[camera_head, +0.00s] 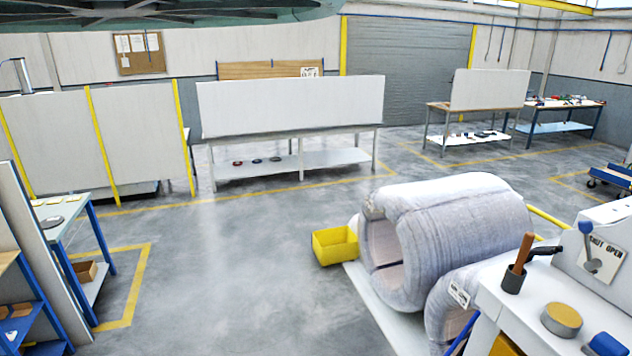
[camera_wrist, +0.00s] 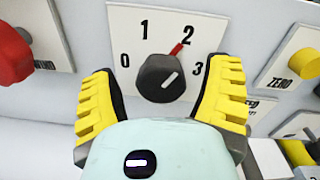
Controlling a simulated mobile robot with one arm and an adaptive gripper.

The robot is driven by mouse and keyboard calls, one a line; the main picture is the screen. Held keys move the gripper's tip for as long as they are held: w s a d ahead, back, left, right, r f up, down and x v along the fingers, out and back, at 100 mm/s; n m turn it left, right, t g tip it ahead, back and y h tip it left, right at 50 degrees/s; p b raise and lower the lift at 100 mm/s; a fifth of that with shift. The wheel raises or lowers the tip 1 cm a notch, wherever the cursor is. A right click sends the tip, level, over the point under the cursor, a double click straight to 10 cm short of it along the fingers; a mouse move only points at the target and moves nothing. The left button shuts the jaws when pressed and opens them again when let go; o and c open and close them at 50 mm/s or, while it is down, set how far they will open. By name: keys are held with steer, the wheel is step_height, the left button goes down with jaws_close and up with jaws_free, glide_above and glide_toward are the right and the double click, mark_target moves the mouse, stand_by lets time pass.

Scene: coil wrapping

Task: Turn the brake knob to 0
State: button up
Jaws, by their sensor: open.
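The brake knob (camera_wrist: 168,78) is a round black knob on a pale panel (camera_wrist: 125,20) in the wrist view, with the marks 0, 1, 2 and 3 around it. Its white line and red pointer tip (camera_wrist: 179,47) point up and right, at the 2. My gripper (camera_wrist: 160,75) is open. One yellow ribbed finger is on each side of the knob, with visible gaps and nothing held. Depth to the panel is hard to judge. I cannot make out the knob or my gripper in the head view.
A red button (camera_wrist: 12,58) is left of the knob, and a yellow knob labelled ZERO (camera_wrist: 305,63) is right. In the head view, a machine with a SHUT/OPEN lever (camera_head: 588,250) stands at right beside wrapped coils (camera_head: 455,225). The floor (camera_head: 235,260) left of them is clear.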

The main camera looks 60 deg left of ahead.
steer(key=shift+w+d, duration=0.2)
steer(key=shift+w, duration=0.05)
steer(key=shift+c, duration=0.3)
steer(key=c, duration=1.1)
steer(key=shift+c, duration=0.3)
